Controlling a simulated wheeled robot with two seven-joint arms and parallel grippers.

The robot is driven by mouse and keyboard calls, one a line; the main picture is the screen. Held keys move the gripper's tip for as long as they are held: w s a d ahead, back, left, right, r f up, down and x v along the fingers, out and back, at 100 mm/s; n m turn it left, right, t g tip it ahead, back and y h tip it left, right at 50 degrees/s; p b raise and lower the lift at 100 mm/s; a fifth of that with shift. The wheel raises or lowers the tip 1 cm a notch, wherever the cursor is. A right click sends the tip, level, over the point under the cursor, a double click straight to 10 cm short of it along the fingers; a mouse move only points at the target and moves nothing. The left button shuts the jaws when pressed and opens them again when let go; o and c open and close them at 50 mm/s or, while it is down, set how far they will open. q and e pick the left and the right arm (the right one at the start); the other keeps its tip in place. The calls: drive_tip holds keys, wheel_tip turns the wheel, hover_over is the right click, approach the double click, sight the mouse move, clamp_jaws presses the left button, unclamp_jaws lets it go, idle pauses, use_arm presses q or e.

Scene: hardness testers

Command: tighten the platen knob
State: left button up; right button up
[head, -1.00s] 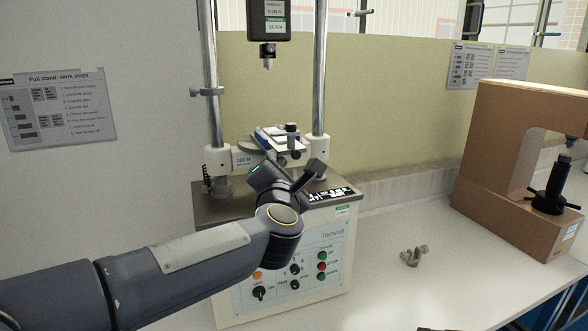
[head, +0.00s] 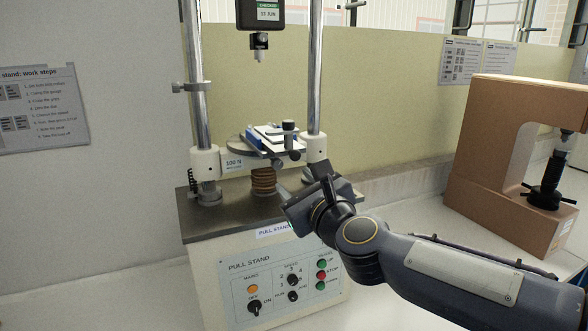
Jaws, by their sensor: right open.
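The pull stand (head: 290,270) stands in the middle, with a round grey platen (head: 236,145) on a brown ribbed bellows (head: 263,181). A white and blue fixture (head: 265,138) with a dark upright post (head: 289,127) sits on the platen. Small dark round knobs (head: 295,156) show at the platen's front right edge; I cannot tell which is the platen knob. My right gripper (head: 300,184) is open, in front of and below these knobs, apart from them as far as I can see. Its fingers partly overlap the stand's dark top. My left gripper is out of view.
Two chrome columns (head: 316,70) flank the platen, with a gauge (head: 261,12) hanging above it. A brown hardness tester (head: 490,135) with a black handwheel (head: 545,196) stands at the right. The bench (head: 80,260) is clear on the left.

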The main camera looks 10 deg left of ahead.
sight(279, 166)
drive_tip(key=p+x, duration=0.2)
drive_tip(key=x, duration=0.5)
drive_tip(key=shift+r, duration=0.1)
drive_tip(key=shift+w+a+p, duration=0.3)
drive_tip(key=shift+w, duration=0.05)
clamp_jaws()
